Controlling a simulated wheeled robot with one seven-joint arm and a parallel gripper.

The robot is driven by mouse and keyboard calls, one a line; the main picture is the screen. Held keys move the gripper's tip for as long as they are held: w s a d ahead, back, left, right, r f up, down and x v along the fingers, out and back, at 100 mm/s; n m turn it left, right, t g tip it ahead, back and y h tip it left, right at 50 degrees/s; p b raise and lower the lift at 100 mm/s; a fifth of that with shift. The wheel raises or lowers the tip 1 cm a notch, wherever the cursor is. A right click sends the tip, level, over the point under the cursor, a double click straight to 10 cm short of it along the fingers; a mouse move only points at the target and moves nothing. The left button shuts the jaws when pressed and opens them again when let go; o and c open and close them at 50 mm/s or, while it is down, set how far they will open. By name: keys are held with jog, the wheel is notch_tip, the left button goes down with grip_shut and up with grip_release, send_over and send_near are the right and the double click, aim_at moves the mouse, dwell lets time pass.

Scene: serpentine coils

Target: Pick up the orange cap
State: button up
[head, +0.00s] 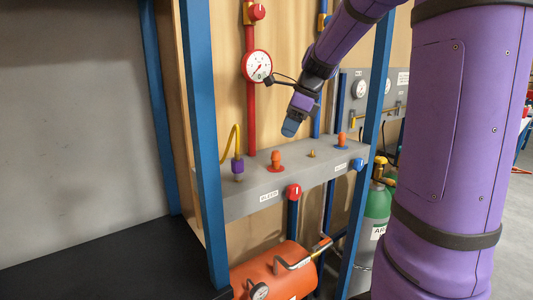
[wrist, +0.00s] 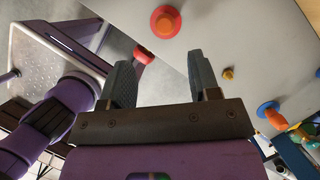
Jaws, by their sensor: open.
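Two orange caps stand on the grey shelf (head: 248,190). One orange cap (head: 276,158) sits on a red-orange ring and also shows at the top of the wrist view (wrist: 165,22). The other orange cap (head: 341,139) is further right; in the wrist view (wrist: 275,118) it has a blue ring at its base. My gripper (head: 290,128) is above the shelf, slightly right of the first cap and apart from it. In the wrist view its two fingers (wrist: 160,65) are spread with nothing between them.
A small brass fitting (head: 311,153) stands between the caps. A purple connector with a yellow hose (head: 238,165) is at left. A red pipe with a gauge (head: 257,66) rises behind. Blue frame posts (head: 206,130) flank the shelf.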

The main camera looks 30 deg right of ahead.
aim_at(276, 151)
jog(key=x, duration=0.5)
jog(key=shift+w, duration=0.1)
jog(key=shift+w+x, duration=0.15)
jog(key=shift+x, duration=1.25)
jog(key=shift+w+x, duration=0.15)
jog(key=shift+x, duration=1.25)
jog(key=shift+r, duration=0.1)
jog(key=c, duration=0.9)
